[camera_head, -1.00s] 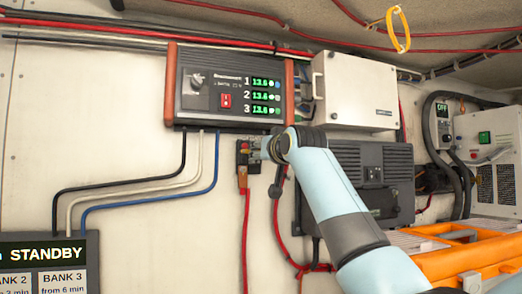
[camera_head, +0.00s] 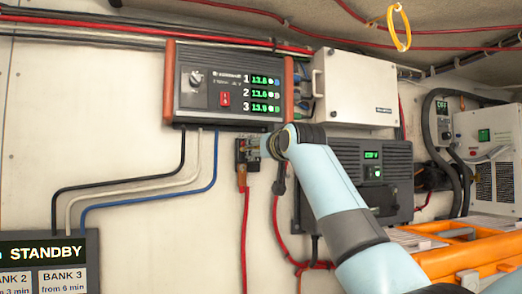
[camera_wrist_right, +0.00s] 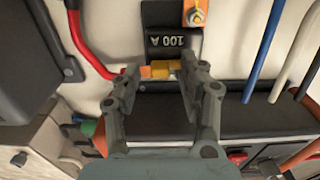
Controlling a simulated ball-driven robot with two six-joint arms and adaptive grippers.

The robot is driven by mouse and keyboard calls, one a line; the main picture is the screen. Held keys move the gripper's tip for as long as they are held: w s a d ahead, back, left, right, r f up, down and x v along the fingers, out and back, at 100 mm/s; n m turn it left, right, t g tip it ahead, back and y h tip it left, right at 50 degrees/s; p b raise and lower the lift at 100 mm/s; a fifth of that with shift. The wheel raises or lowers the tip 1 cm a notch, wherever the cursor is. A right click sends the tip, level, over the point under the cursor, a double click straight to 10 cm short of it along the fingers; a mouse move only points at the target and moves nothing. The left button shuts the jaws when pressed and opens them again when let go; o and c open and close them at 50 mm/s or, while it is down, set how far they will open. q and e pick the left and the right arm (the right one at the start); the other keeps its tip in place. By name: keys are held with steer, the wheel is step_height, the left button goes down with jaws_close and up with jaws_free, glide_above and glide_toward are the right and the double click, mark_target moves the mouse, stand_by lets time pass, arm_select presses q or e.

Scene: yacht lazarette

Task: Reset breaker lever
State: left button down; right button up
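The black breaker (camera_head: 241,156) is mounted on the pale wall below the charger panel. In the right wrist view it appears upside down, with a "100 A" label (camera_wrist_right: 168,41). Its yellow-orange lever (camera_wrist_right: 160,70) shows between the fingertips of my right gripper (camera_wrist_right: 158,74). The fingers are apart, one on each side of the lever; I cannot tell whether either touches it. In the head view my right gripper (camera_head: 258,148) is at the breaker's right side and hides part of it. My left gripper is not in view.
The charger panel (camera_head: 228,86) with lit green readings is close above. A dark grey unit (camera_head: 345,155) with a lit green display is behind my right arm. Red cables (camera_head: 246,230) hang below the breaker. An orange case (camera_head: 450,262) is at lower right.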

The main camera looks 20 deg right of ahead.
steer(key=shift+s, duration=0.1)
steer(key=s, duration=1.2)
steer(key=shift+d, duration=0.25)
steer(key=shift+w, duration=0.1)
